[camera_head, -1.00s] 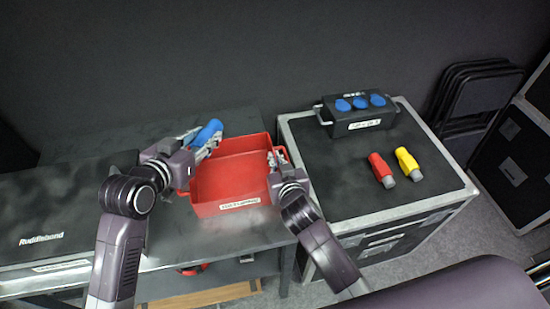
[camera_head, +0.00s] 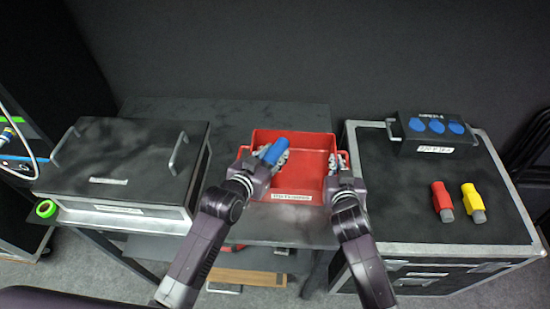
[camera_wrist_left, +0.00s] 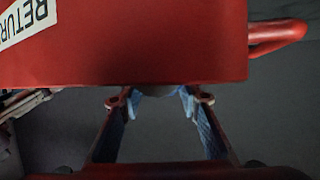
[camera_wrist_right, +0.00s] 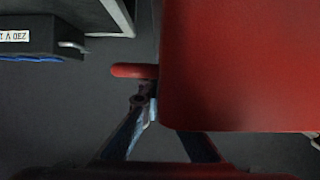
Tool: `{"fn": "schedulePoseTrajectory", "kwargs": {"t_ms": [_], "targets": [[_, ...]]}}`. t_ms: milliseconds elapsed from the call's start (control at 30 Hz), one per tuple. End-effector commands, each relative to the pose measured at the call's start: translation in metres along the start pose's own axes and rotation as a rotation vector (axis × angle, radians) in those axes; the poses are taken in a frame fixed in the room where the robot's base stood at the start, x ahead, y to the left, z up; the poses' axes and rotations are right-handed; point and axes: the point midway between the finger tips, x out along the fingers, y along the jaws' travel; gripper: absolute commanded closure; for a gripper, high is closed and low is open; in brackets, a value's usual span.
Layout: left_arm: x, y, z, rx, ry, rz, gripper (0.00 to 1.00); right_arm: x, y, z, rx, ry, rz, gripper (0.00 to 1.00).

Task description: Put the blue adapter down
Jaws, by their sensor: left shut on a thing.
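The blue adapter (camera_head: 275,151) is tilted in my left gripper (camera_head: 271,157), over the left part of the red tray (camera_head: 314,143). The left gripper is shut on it. I cannot tell whether the adapter touches the tray floor. In the left wrist view the tray wall (camera_wrist_left: 120,45) hides most of the adapter between the fingers (camera_wrist_left: 160,98). My right gripper (camera_head: 341,163) is at the tray's right handle, which also shows in the right wrist view (camera_wrist_right: 133,71). The tray hides part of its fingers, so its grip is unclear.
A black lidded case (camera_head: 125,165) stands left of the tray on the table (camera_head: 230,120). To the right, a flight case (camera_head: 400,200) carries a black box with blue sockets (camera_head: 436,127), a red connector (camera_head: 442,200) and a yellow connector (camera_head: 473,202).

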Motion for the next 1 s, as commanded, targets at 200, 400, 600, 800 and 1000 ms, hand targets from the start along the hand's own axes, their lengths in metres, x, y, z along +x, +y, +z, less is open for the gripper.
{"fn": "schedulePoseTrajectory", "kwargs": {"t_ms": [200,400,600,800,1000], "targets": [[0.007,0.000,0.017,-0.001,0.003,0.001,0.99,0.000,0.000,0.000,0.000,0.000,0.000,1.00],[0.007,0.000,0.017,-0.001,0.003,0.001,0.99,0.000,0.000,0.000,0.000,0.000,0.000,1.00],[0.009,0.000,0.022,-0.001,0.002,0.001,0.99,0.000,0.000,0.000,0.000,0.000,0.000,1.00],[0.012,0.001,0.030,-0.001,-0.002,0.001,0.99,0.000,0.000,0.000,0.000,0.001,-0.001,1.00],[0.012,0.002,0.036,-0.003,-0.012,0.003,0.61,0.000,-0.001,-0.001,0.000,0.002,-0.002,1.00]]}}
